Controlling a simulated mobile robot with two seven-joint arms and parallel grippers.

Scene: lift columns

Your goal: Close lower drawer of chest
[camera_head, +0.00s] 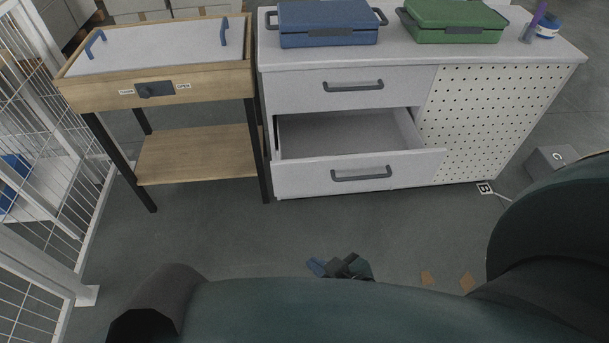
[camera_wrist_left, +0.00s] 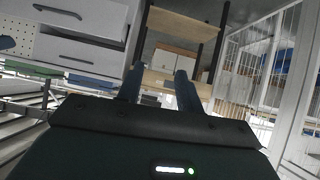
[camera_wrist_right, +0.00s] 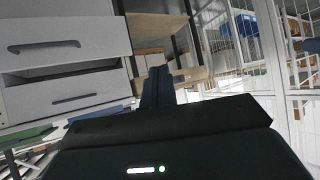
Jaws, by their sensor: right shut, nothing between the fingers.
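The lower drawer (camera_head: 361,172) of the white chest (camera_head: 430,52) is pulled open; its front stands away from the chest and its inside looks empty. Its dark bar handle (camera_head: 361,174) faces me. The lower drawer front also shows in the left wrist view (camera_wrist_left: 80,38) and the right wrist view (camera_wrist_right: 65,28), both upside down. My right gripper (camera_head: 318,267) is in front of and below the drawer, apart from it; its fingers (camera_wrist_right: 158,82) are together and empty. My left gripper (camera_wrist_left: 160,82) has its fingers apart with nothing between them; my body hides it in the head view.
The upper drawer (camera_head: 350,90) is shut. A blue case (camera_head: 328,22) and a green case (camera_head: 453,20) lie on the chest top. A wooden table with a lower shelf (camera_head: 195,155) stands left of the chest. A white wire fence (camera_head: 40,110) bounds the left. Floor before the drawer is clear.

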